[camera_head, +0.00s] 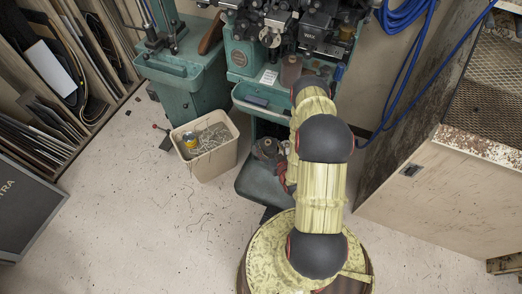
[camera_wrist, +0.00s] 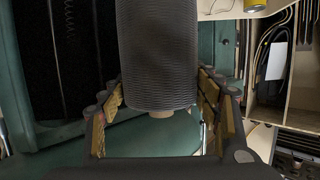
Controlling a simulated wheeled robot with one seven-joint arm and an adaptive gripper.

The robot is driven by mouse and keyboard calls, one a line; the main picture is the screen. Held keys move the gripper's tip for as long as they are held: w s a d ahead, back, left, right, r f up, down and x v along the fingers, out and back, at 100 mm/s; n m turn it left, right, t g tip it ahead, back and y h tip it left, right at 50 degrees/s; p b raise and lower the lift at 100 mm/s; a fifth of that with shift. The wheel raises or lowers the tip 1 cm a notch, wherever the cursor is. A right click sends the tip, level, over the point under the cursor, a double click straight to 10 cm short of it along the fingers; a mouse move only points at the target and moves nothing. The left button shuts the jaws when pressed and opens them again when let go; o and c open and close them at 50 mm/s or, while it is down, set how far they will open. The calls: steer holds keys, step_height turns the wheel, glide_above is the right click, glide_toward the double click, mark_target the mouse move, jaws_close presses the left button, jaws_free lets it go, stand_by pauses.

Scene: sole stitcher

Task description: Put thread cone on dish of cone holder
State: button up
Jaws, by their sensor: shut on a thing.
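A dark grey ribbed thread cone (camera_wrist: 157,55) fills the upper middle of the wrist view, with a small pale core end showing at its bottom. My gripper (camera_wrist: 162,88) has its fingers on both sides of this cone and is shut on it. In the head view my arm reaches down in front of the teal machine, and my gripper is mostly hidden behind the arm. A dark cone-like thing (camera_head: 266,148) shows just left of the arm, above the teal machine base. I cannot clearly make out the cone holder's dish in either view.
The teal stitching machine (camera_head: 240,62) stands ahead, with a reddish-brown spool (camera_head: 290,70) on it. A beige bin (camera_head: 207,168) with scraps stands left of its base. A wooden cabinet (camera_head: 440,190) is close on the right. Shelves (camera_head: 60,135) stand at left. Floor between is clear.

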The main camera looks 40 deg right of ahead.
steer(key=shift+d+f, duration=0.15)
steer(key=shift+f, duration=0.1)
steer(key=w+d+f+b, duration=0.1)
steer(key=w+f+b, duration=0.1)
steer(key=w+f, duration=0.2)
steer(key=w+d+f+b, duration=0.2)
steer(key=w+f+b, duration=0.1)
steer(key=w+f, duration=0.1)
steer(key=w+d+f+b, duration=0.2)
steer(key=w+f+b, duration=0.1)
steer(key=w+f, duration=0.1)
steer(key=shift+w+d+f, duration=0.2)
steer(key=shift+w+f, duration=0.15)
steer(key=shift+f, duration=0.25)
steer(key=shift+r, duration=0.1)
steer(key=o, duration=1.4)
